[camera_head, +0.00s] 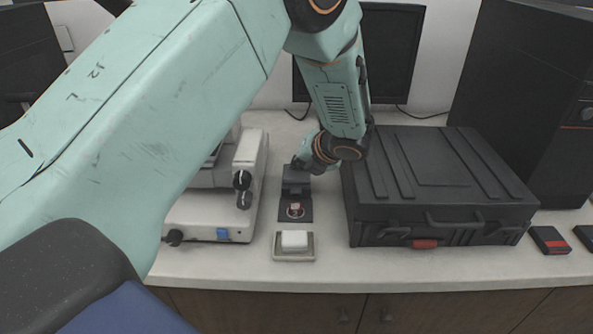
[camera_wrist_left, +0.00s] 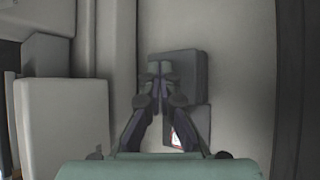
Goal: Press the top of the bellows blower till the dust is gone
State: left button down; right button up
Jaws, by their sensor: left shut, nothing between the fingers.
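The bellows blower (camera_head: 296,181) is a small dark block behind a dark plate (camera_head: 296,215) on the bench. A small round piece with a reddish top (camera_head: 295,209) sits on the plate. My left gripper (camera_head: 300,166) reaches down at the top of the blower; its fingers are shut and empty. In the left wrist view the shut fingertips (camera_wrist_left: 157,75) lie over the left part of the blower's top (camera_wrist_left: 188,68). I cannot tell whether they touch it. The reddish piece is partly hidden behind a finger there, and dust is too small to make out. My right gripper is not in view.
A white instrument with knobs (camera_head: 225,210) stands close on the left. A black case (camera_head: 440,185) stands close on the right. A white block on a grey tray (camera_head: 294,255) lies in front. A monitor (camera_head: 390,60) stands behind. The front bench strip is clear.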

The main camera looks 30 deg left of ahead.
aim_at(299, 173)
pick_arm(q)
jog(key=shift+f, duration=0.55)
dwell(0.4)
jog(key=shift+r, duration=0.1)
jog(key=shift+r+p, duration=1.05)
jog(key=shift+r, duration=0.1)
notch_tip(299, 173, up, 5)
jog(key=p, duration=0.5)
jog(key=shift+r, duration=0.1)
dwell(1.9)
